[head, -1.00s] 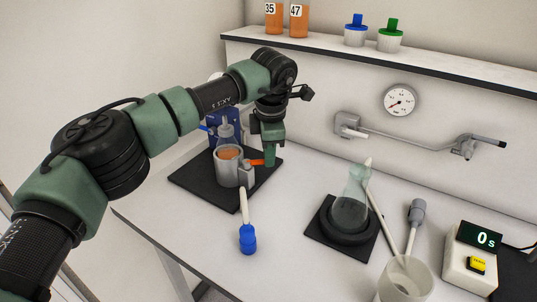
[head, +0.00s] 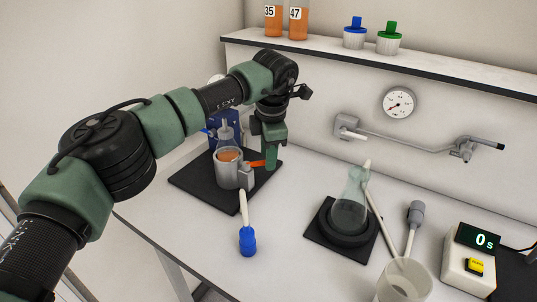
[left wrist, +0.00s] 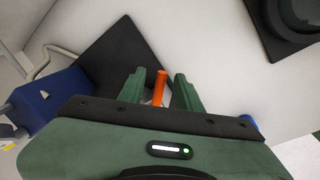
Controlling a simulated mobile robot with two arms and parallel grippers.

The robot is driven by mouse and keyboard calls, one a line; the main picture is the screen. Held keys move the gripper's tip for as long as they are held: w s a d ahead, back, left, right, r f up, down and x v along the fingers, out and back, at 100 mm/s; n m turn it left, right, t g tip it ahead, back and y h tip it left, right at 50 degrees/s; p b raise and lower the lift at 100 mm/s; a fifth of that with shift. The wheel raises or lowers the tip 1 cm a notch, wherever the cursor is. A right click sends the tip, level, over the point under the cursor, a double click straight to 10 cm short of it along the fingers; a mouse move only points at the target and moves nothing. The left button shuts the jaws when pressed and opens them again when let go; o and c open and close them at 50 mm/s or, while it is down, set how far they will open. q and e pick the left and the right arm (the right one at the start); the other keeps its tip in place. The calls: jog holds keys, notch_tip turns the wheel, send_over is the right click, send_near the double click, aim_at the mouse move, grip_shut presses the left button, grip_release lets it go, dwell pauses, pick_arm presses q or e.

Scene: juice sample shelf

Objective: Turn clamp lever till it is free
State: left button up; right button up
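The clamp lever (head: 257,163) is a short orange bar on the grey clamp of a metal cup (head: 229,175), which holds a flask with orange liquid. It points right from the clamp in the head view. My left gripper (head: 271,164) is low at the lever's outer end, pointing down. In the left wrist view the orange lever (left wrist: 159,86) lies between the two green fingers (left wrist: 160,92), with gaps on both sides, so the gripper is open around it. The head view does not show the fingers' gap. My right gripper is not in view.
The cup stands on a black mat (head: 190,180) near a blue object (head: 216,128). A blue-ended brush (head: 247,240) lies in front. The bench between is clear.

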pick_arm(q)
notch_tip(320, 180, up, 8)
jog(key=s, duration=0.1)
jog(key=shift+s+d+f+b, duration=0.2)
jog(key=shift+s+b, duration=0.05)
jog(key=shift+b, duration=0.15)
